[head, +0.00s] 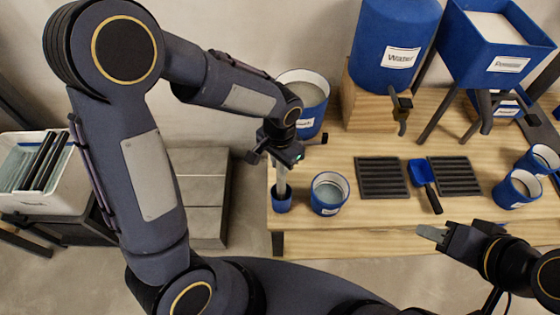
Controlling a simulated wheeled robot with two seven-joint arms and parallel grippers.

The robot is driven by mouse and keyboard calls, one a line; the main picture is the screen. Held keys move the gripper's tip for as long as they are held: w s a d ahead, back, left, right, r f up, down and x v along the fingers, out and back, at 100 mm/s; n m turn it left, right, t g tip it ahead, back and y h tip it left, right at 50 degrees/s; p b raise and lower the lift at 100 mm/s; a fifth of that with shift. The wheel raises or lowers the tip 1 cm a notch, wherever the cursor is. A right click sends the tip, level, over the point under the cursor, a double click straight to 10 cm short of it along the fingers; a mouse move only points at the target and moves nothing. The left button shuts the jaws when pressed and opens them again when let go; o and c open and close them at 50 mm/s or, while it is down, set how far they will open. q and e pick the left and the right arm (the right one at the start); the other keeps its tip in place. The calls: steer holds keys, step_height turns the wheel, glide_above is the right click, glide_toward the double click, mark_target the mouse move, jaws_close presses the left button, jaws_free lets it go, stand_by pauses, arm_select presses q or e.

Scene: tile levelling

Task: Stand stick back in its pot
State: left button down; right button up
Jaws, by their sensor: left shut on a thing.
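The stick (281,180) is pale and upright, slightly tilted. My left gripper (283,159) is shut on its upper part. The stick's lower end meets the mouth of a small blue pot (282,204) at the table's left front corner. I cannot tell how deep it reaches inside, as the pot's wall hides the tip. My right gripper (440,235) hangs in front of the table's front edge, away from the pot. A grey piece shows at its tip, and I cannot tell whether its fingers are open.
A blue bucket (329,193) of grey-blue content stands right of the pot, and a larger bucket (307,103) behind. Two dark ridged trays (382,178) (453,176) flank a blue scoop (421,173). Blue cups (515,190) stand at right. The wooden table (345,232) has clear front space.

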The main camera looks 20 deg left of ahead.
arm_select(q)
steer(key=c, duration=1.3)
jaws_free()
steer(key=shift+o, duration=0.2)
steer(key=shift+r, duration=0.1)
step_height(320, 180, up, 8)
steer(key=shift+f, duration=0.15)
steer(key=s+a+r+n+t+h, duration=0.2)
steer(key=s+a+r+n, duration=0.1)
steer(key=s, duration=0.5)
steer(key=s+a+r+n+t+h, duration=0.1)
steer(key=s+a+r+n+t, duration=0.2)
steer(key=s+a, duration=0.3)
steer(key=shift+s+n+t+h, duration=0.3)
steer(key=shift+s+n+h, duration=0.1)
steer(key=shift+s+n, duration=0.4)
